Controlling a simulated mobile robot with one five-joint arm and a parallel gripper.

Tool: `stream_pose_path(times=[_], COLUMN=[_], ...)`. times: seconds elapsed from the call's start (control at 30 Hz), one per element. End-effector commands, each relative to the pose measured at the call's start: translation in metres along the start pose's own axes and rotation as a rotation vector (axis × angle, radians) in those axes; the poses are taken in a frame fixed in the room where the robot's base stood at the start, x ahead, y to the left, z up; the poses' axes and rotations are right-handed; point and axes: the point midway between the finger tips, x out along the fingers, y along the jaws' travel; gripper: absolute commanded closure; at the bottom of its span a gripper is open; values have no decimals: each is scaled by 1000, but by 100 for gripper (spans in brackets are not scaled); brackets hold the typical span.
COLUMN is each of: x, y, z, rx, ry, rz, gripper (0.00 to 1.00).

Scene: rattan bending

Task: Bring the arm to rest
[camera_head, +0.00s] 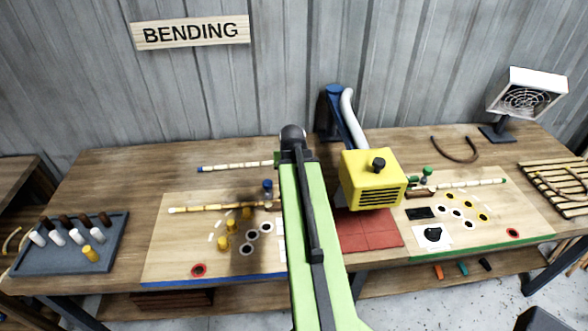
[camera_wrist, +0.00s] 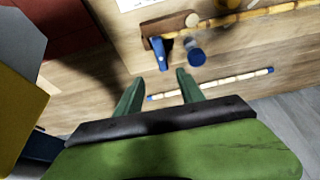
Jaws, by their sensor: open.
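My arm, green with a black strip, reaches from the bottom of the head view over the middle of the workbench (camera_head: 110,185). Its far end is near the back edge of the bench, and the gripper fingers are hidden there. In the wrist view my gripper (camera_wrist: 158,76) shows two green fingers spread apart with nothing between them. Below them on the bench lies a pale rod with blue ends (camera_wrist: 215,84), also partly visible in the head view (camera_head: 235,166). I cannot tell the height of the fingers above it.
A yellow vented box (camera_head: 372,182) stands right of my arm, above red tiles (camera_head: 368,232). A blue-edged board (camera_head: 170,255) lies left, a green-edged board (camera_head: 520,215) right. A grey peg tray (camera_head: 60,262) is far left; a fan (camera_head: 525,95) stands back right.

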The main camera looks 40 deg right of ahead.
Motion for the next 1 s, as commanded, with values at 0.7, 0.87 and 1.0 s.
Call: stream_pose_path(times=[0.7,0.87,1.0], x=[-29,-15,-2], y=[-9,-70,-184], z=[-3,8,44], rx=[-7,-96,-271], ry=[0,0,-9], rz=[-3,-41,-112], gripper=[55,55,55])
